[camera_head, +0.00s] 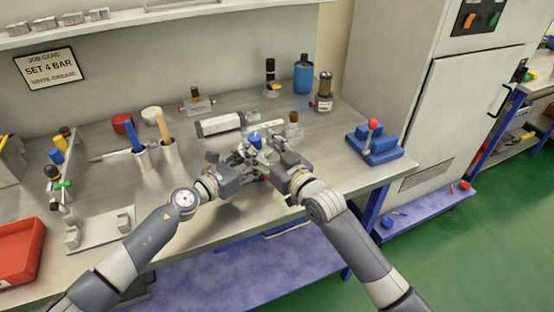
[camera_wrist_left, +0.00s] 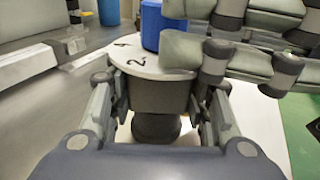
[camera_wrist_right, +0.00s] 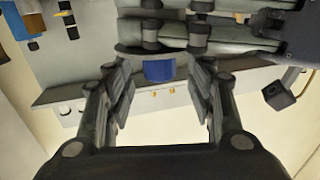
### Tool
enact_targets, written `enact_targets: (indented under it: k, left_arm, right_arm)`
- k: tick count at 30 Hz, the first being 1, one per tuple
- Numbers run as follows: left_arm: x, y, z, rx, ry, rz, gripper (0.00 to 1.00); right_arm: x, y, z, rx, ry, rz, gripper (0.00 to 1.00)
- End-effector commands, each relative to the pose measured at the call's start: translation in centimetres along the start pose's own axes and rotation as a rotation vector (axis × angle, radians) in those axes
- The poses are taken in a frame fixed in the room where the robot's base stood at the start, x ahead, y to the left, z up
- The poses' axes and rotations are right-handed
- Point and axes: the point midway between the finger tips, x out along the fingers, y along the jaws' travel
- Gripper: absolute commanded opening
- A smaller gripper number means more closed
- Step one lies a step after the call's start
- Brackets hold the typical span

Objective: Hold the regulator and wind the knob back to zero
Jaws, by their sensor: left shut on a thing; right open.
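The regulator shows in the left wrist view as a dark grey round body (camera_wrist_left: 158,98) under a pale numbered dial (camera_wrist_left: 165,70). A "2" is readable on the dial. A blue knob (camera_wrist_left: 152,24) rises from it and also shows in the head view (camera_head: 254,137) and the right wrist view (camera_wrist_right: 159,70). My left gripper (camera_wrist_left: 158,110) is shut on the regulator body below the dial. My right gripper (camera_wrist_right: 160,100) is open, with its fingers close to the knob; contact is unclear. Its fingers cover part of the dial in the left wrist view, and any pointer is hidden.
A grey cylinder (camera_head: 220,124) lies behind the grippers on the bench (camera_head: 205,228). A blue bottle (camera_head: 303,76) and a brown-topped unit (camera_head: 324,92) stand further back. A blue block with a red-knobbed lever (camera_head: 374,143) is at right. Two cups with tools stand left.

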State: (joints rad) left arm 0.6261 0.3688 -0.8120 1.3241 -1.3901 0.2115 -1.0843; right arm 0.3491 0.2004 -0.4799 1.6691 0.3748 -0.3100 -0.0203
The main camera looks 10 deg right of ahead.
Motion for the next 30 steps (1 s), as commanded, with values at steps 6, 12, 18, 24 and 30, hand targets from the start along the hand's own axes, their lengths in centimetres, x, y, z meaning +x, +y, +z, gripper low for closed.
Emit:
enact_targets:
  k: [6,12,18,24,30]
  left_arm:
    - [0.0,-0.1,-0.4,-0.002,0.007,-0.003,0.24]
    - [0.0,-0.1,-0.4,-0.002,0.007,-0.003,0.24]
    - [0.0,-0.2,-0.4,-0.002,0.007,-0.004,0.24]
    - [0.0,-0.2,-0.4,-0.002,0.007,-0.004,0.24]
    - [0.0,-0.2,-0.4,-0.002,0.007,-0.004,0.56]
  right_arm:
    - [-4.4,0.0,0.1,0.000,-0.001,-0.001,0.51]
    - [-7.3,-0.1,0.1,-0.001,-0.001,-0.001,0.51]
    - [-8.3,-0.1,0.0,0.000,0.000,-0.001,0.51]
    - [-8.3,-0.1,0.0,0.000,0.000,-0.001,0.51]
    - [-8.3,-0.1,0.0,0.000,0.001,-0.001,0.51]
